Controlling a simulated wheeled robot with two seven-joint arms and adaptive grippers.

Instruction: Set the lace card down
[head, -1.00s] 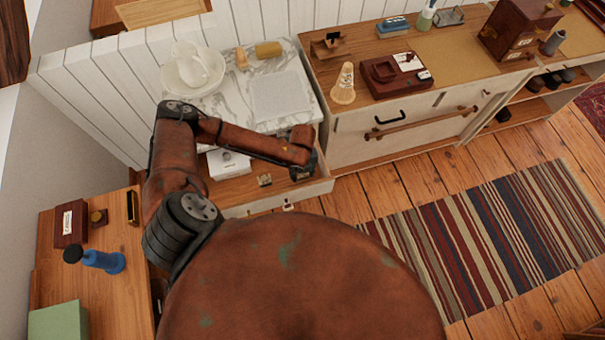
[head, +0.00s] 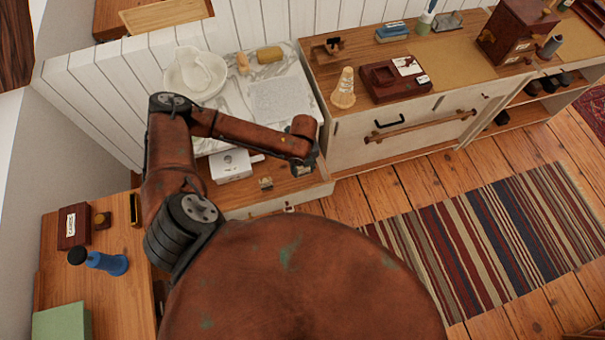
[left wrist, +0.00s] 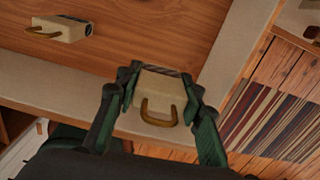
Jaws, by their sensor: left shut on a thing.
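My left gripper (left wrist: 160,84) is shut on a small cream piece with a brass loop, which I take to be the lace card (left wrist: 158,97). In the left wrist view it sits between the green fingers, near the drawer's pale wall. In the head view the left gripper (head: 303,166) is over the right end of the open drawer (head: 322,191); the card is mostly hidden there. I cannot tell whether it touches the drawer floor. A similar cream piece with a brass loop (left wrist: 62,28) lies in the drawer, apart from the gripper. My right gripper is not in view.
A white box (head: 231,166) stands in the drawer's left part. The marble top (head: 238,105) above holds a bowl with a jug (head: 195,72) and a pale grey mat (head: 279,99). A cabinet (head: 350,135) stands close right of the drawer. Wooden floor between pieces is free.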

